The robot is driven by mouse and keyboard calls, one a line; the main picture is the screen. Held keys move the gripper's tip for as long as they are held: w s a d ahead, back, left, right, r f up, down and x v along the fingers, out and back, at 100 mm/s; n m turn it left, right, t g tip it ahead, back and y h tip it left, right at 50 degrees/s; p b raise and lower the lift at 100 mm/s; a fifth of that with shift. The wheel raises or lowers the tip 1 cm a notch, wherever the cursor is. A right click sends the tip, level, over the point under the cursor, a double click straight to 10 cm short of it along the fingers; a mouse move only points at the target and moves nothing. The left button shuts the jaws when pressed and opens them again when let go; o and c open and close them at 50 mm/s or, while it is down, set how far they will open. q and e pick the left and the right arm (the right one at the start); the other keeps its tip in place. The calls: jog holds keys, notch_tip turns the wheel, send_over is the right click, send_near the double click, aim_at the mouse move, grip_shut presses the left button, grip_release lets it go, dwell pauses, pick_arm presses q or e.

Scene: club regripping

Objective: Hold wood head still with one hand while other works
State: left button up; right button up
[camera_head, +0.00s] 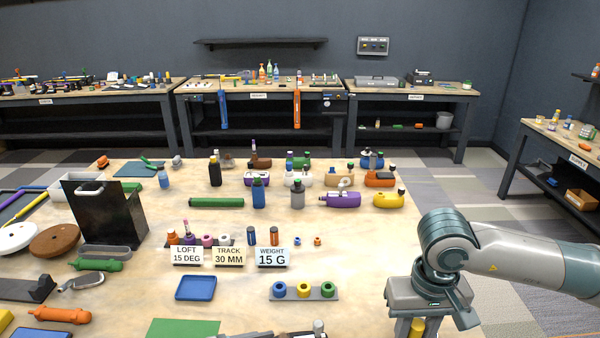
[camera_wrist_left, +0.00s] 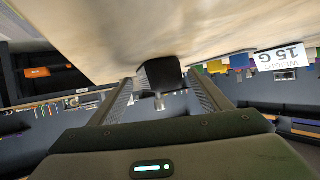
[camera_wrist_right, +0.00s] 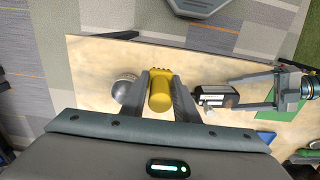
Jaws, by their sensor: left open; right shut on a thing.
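My right gripper (camera_wrist_right: 161,76) is shut on a yellow tool (camera_wrist_right: 160,95) with a ridged end, which it holds pointing down near the table's front right. The yellow tool also shows in the head view (camera_head: 417,328), partly cut off by the lower edge. My left gripper (camera_wrist_left: 161,82) is open. A dark block (camera_wrist_left: 160,72), perhaps the wood head, is ahead of its fingers; I cannot tell whether they touch it. A black body with a white label (camera_wrist_right: 212,97), likely the same thing, shows in the right wrist view beside my left gripper.
A silver ball-shaped thing (camera_wrist_right: 125,88) stands left of my right gripper. A holder with blue, yellow and green rings (camera_head: 304,292), a blue tray (camera_head: 196,288) and a green mat (camera_head: 183,328) lie nearby. Label signs (camera_head: 229,256) stand behind them. Bottles and tools fill the back.

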pick_arm(q)
jog(key=shift+x, duration=1.5)
jog(key=c, duration=1)
jog(key=shift+o, duration=0.5)
jog(key=c, duration=0.4)
jog(key=shift+o, duration=0.2)
jog(key=shift+s+f, duration=0.1)
jog(key=shift+f, duration=0.1)
